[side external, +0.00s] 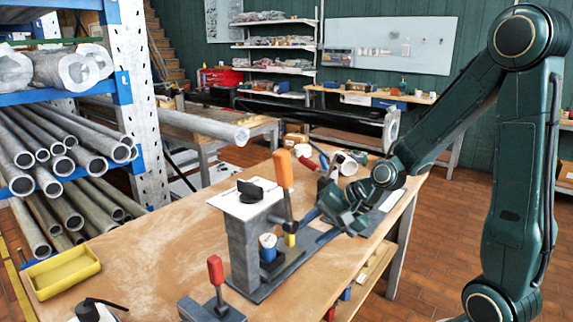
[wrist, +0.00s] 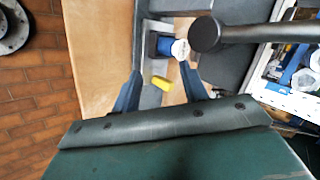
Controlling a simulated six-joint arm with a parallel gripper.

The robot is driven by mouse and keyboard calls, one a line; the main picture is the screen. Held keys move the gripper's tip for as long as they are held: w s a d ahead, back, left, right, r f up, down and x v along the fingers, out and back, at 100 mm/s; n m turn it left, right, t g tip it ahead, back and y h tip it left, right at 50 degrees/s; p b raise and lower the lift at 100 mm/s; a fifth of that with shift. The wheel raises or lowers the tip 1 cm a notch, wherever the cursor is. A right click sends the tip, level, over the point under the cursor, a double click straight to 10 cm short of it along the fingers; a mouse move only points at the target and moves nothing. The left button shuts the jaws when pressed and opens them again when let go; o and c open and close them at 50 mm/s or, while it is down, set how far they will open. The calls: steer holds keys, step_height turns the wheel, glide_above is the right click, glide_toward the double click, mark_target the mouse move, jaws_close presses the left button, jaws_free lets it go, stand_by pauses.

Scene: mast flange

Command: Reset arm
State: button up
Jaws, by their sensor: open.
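My gripper (side external: 322,213) is open and empty above the workbench, right of the grey mast fixture (side external: 243,250). In the wrist view the two blue fingers of my gripper (wrist: 160,72) stand apart. Nothing is visibly held.
An orange-handled tool (side external: 284,170) stands upright close to my gripper. A red-handled clamp (side external: 216,270) is at the bench front, a yellow tray (side external: 62,273) at the left. In the wrist view a dark round-headed bar (wrist: 205,34) lies close. The bench (side external: 150,255) middle-left is clear.

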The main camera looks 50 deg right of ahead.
steer(key=s+a+r+n+g+h, duration=0.1)
steer(key=s+a+r+n, duration=0.1)
steer(key=s+r+n, duration=0.4)
steer(key=s+a+r+n+g+h, duration=0.1)
steer(key=s+a+r+n, duration=0.1)
steer(key=s+r+n, duration=0.4)
steer(key=s+n, duration=0.1)
steer(key=s, duration=0.4)
steer(key=shift+s+a+h, duration=0.15)
steer(key=shift+s+h, duration=0.25)
